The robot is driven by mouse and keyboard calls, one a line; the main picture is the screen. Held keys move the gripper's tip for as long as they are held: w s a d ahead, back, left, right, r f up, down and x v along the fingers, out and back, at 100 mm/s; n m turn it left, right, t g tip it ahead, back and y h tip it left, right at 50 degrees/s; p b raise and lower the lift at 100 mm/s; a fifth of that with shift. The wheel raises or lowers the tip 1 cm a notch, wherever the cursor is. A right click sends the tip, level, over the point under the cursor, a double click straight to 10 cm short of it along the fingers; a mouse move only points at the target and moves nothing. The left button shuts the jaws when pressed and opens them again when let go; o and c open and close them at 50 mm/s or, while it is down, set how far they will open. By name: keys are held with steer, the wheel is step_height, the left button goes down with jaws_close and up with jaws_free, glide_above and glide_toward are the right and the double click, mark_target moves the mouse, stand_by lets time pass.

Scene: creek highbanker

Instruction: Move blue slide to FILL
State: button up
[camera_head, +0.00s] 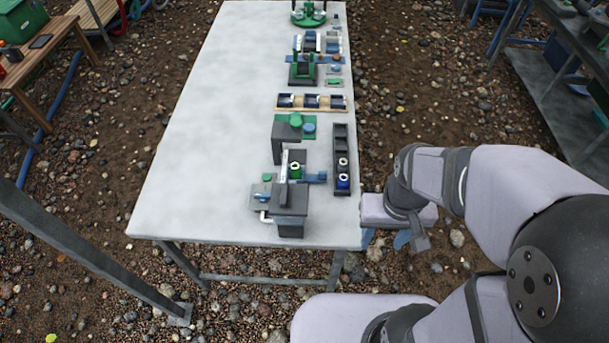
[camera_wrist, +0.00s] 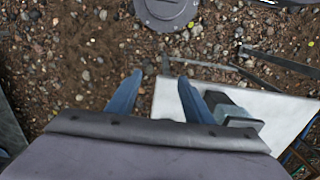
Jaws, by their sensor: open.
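A blue bar, which looks like the blue slide (camera_head: 316,177), sticks out to the right of a dark grey device (camera_head: 290,200) near the table's front edge. A green cylinder stands beside it. Another blue bar (camera_head: 300,58) crosses a green and dark device farther back, so I cannot be sure which is the task's slide. No FILL marking is legible. My gripper (camera_head: 402,238), with blue fingers, is off the table's right edge, apart from both bars. The wrist view shows its fingers (camera_wrist: 160,80) spread and empty above the gravel.
The pale table (camera_head: 200,130) is clear on its left side. A dark tray (camera_head: 341,130) with small jars stands right of the near device. A wooden rack (camera_head: 283,109) lies behind it. Other benches stand at the left and right. The wrist view shows a table corner (camera_wrist: 285,115).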

stand_by(0.4)
steer(key=shift+r, duration=0.15)
steer(key=c, duration=0.5)
steer(key=s+a+f+g+p, duration=0.1)
steer(key=s+f+g+p, duration=0.2)
steer(key=s, duration=0.1)
steer(key=w+a+f+p, duration=0.1)
steer(key=w+a+f, duration=0.15)
steer(key=w, duration=0.25)
steer(key=w+a+f+m+p, duration=0.1)
steer(key=w+f, duration=0.2)
steer(key=w, duration=0.3)
steer(key=w+a+f+p, duration=0.1)
steer(key=w+a+f, duration=0.15)
steer(key=w, duration=0.25)
steer(key=w+a+r+m+t+y, duration=0.1)
steer(key=w+a+r+m, duration=0.1)
steer(key=w+m, duration=0.6)
steer(key=w+a+r+m+t+y, duration=0.1)
steer(key=w+a+r+m+t, duration=0.1)
steer(key=w+m, duration=0.6)
steer(key=shift+w+a+r+m, duration=0.25)
steer(key=shift+a+r+m, duration=0.15)
steer(key=shift+a+m, duration=0.15)
